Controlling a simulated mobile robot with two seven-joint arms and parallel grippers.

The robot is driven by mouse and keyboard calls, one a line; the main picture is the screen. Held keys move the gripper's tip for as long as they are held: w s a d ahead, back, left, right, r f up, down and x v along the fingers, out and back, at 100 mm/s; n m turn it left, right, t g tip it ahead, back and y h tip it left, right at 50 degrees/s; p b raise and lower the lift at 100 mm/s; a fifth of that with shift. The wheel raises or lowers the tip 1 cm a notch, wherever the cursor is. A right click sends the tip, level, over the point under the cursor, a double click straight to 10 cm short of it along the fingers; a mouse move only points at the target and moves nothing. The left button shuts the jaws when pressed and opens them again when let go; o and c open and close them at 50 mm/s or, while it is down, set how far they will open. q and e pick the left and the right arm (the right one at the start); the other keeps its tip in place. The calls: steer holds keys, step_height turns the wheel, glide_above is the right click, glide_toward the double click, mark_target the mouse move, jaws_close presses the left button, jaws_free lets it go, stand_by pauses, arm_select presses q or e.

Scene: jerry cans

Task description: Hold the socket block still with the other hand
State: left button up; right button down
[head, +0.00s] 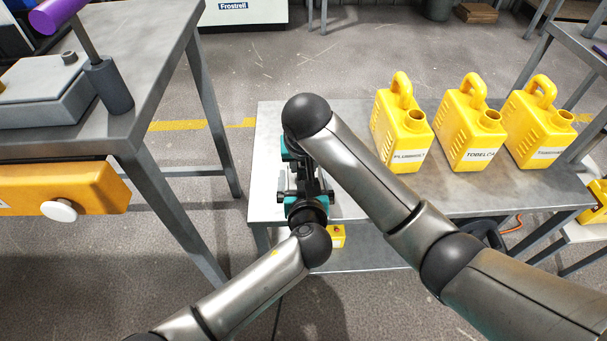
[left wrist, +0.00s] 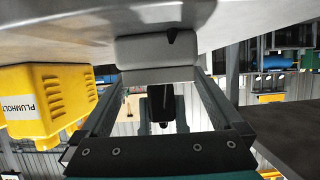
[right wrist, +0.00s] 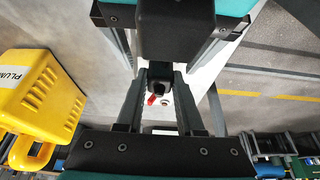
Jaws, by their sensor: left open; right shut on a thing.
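A pale grey block (left wrist: 155,52), which looks like the socket block, shows upside down in the left wrist view, against the pale bench top. My left gripper (left wrist: 158,88) is open, with its finger ends close to both sides of this block; I cannot tell whether they touch it. My right gripper (right wrist: 160,90) is shut on a small part (right wrist: 153,99) with a red spot, mostly hidden between its fingers. In the head view, my left gripper (head: 306,203) and right gripper (head: 291,160) face each other closely over the bench, and my arms hide the block there.
Three yellow jerry cans (head: 401,125) (head: 470,128) (head: 538,123) stand on the bench (head: 360,197), right of my grippers. A grey table (head: 150,60) with a purple-handled lever (head: 85,40) and an orange box (head: 60,190) stands at the left. Floor shows between table and bench.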

arm_select(q)
steer(key=shift+w+f, duration=0.1)
steer(key=shift+w, duration=0.25)
steer(key=c, duration=1.5)
steer(key=o, duration=1.2)
steer(key=c, duration=0.9)
steer(key=shift+c, duration=0.2)
steer(key=shift+f, duration=0.15)
